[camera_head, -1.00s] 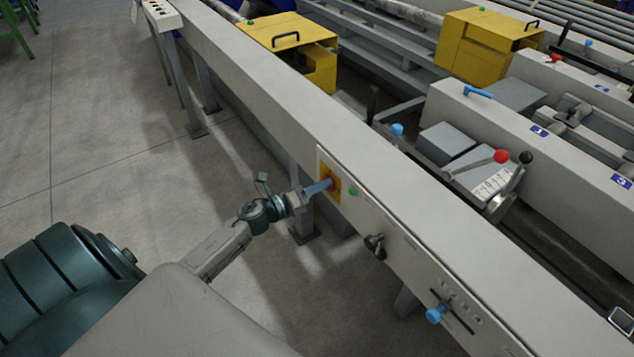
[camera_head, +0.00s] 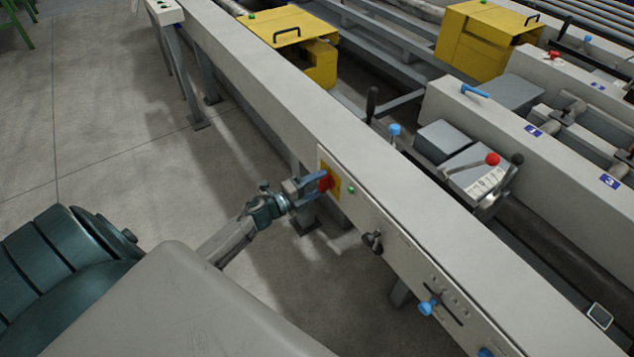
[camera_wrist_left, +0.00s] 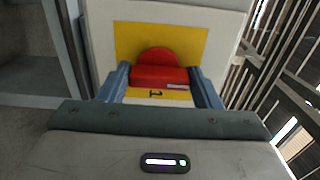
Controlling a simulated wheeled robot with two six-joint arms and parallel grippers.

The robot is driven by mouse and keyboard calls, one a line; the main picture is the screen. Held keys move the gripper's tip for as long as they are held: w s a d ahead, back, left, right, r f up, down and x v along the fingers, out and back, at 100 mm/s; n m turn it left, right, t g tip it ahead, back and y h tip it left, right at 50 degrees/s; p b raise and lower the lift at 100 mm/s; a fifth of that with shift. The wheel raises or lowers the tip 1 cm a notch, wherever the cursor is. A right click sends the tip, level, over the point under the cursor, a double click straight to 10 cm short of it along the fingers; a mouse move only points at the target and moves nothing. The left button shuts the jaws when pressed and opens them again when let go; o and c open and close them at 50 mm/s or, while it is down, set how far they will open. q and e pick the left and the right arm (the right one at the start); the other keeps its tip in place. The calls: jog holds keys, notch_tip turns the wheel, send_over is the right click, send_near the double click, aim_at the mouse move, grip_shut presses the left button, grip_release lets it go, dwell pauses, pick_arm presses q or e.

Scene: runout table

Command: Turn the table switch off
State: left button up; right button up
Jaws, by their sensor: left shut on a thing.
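The table switch is a red rotary knob (camera_head: 326,182) on a yellow plate (camera_head: 334,179), set in the side panel of the long grey table. My left gripper (camera_head: 318,184) is at the switch, with its blue fingers shut on the red knob. In the left wrist view the red knob (camera_wrist_left: 159,68) sits between the two blue fingers, in front of the yellow plate (camera_wrist_left: 190,38). A "1" mark shows below the knob on yellow. The knob's far side is partly hidden. My right gripper is not in view.
On the same panel are a green button (camera_head: 351,190), a black knob (camera_head: 373,241) and a blue-handled lever (camera_head: 428,306). The grey table beam (camera_head: 250,75) runs diagonally. Yellow machine housings (camera_head: 290,45) stand behind. Open floor (camera_head: 110,140) lies to the left.

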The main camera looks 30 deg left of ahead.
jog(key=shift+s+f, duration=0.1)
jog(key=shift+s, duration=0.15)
pick_arm(q)
jog(key=o, duration=1)
jog(key=b+v, duration=0.2)
jog(key=v, duration=0.8)
jog(key=shift+s+a, duration=0.15)
jog(key=shift+s, duration=0.2)
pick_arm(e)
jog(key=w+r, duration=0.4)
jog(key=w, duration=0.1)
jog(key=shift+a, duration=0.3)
pick_arm(q)
jog(key=shift+f, duration=0.1)
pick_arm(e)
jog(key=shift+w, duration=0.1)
